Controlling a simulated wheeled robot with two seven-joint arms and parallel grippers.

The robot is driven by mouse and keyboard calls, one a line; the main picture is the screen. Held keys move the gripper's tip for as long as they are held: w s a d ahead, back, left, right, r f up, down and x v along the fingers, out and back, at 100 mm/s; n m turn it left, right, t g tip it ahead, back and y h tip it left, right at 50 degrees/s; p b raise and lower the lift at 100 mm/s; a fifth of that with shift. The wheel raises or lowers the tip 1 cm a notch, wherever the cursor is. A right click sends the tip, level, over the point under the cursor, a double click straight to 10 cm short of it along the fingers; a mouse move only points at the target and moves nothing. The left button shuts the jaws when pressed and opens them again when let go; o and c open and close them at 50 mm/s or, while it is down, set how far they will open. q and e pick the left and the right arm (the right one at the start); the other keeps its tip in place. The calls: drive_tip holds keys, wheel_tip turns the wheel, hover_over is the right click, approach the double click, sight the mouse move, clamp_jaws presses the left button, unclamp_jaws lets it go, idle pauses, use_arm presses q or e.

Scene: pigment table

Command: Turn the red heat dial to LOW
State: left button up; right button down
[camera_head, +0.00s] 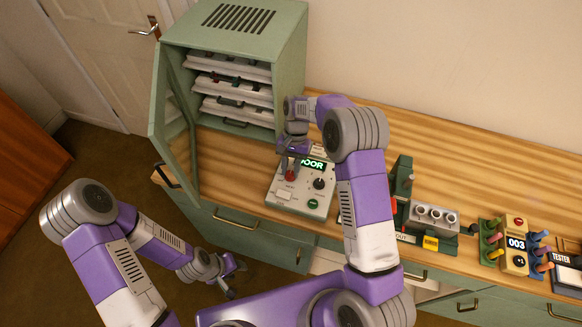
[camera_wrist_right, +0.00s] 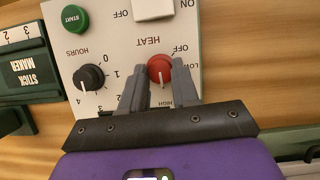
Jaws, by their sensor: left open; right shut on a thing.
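The red heat dial (camera_wrist_right: 160,68) sits on a white control panel (camera_wrist_right: 115,40). In the right wrist view its white mark points down, nearer the HIGH label than LOW or OFF. My right gripper (camera_wrist_right: 160,82) is shut on the dial, one finger on each side. In the head view, the gripper (camera_head: 293,163) is over the dial (camera_head: 290,176) and my right arm hides part of the panel. My left gripper (camera_head: 228,281) is open and empty, in front of the drawers, away from the panel.
The panel also has a black HOURS dial (camera_wrist_right: 88,78), a green START button (camera_wrist_right: 75,18) and a partly hidden lit display (camera_head: 313,163). A green cabinet (camera_head: 290,60) with trays stands behind, its door (camera_head: 173,110) open. The stick maker (camera_head: 433,218) stands right.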

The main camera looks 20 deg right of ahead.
drive_tip(key=n+h, duration=0.1)
drive_tip(key=n, duration=0.2)
drive_tip(key=shift+a+n+p, duration=0.15)
drive_tip(key=shift+n+p, duration=0.25)
drive_tip(key=n+h, duration=0.1)
drive_tip(key=n, duration=0.1)
drive_tip(key=n+h, duration=0.1)
drive_tip(key=n, duration=0.1)
drive_tip(key=shift+w+a+g, duration=0.1)
drive_tip(key=shift+a+g, duration=0.05)
drive_tip(key=shift+g, duration=0.15)
drive_tip(key=n+h, duration=0.1)
drive_tip(key=n, duration=0.1)
drive_tip(key=n+h, duration=0.1)
drive_tip(key=n, duration=0.2)
drive_tip(key=shift+a+t, duration=0.15)
drive_tip(key=shift+t, duration=0.25)
drive_tip(key=shift+s+a+n+t+h+p, duration=0.15)
drive_tip(key=shift+n+t+h, duration=0.15)
drive_tip(key=shift+n, duration=0.8)
drive_tip(key=shift+s+d+n+t+h+p, duration=0.1)
drive_tip(key=shift+n+t+h+p, duration=0.15)
drive_tip(key=shift+n, duration=0.85)
drive_tip(key=c, duration=0.8)
unclamp_jaws()
drive_tip(key=shift+c, duration=0.2)
drive_tip(key=v, duration=0.7)
drive_tip(key=shift+r, duration=0.35)
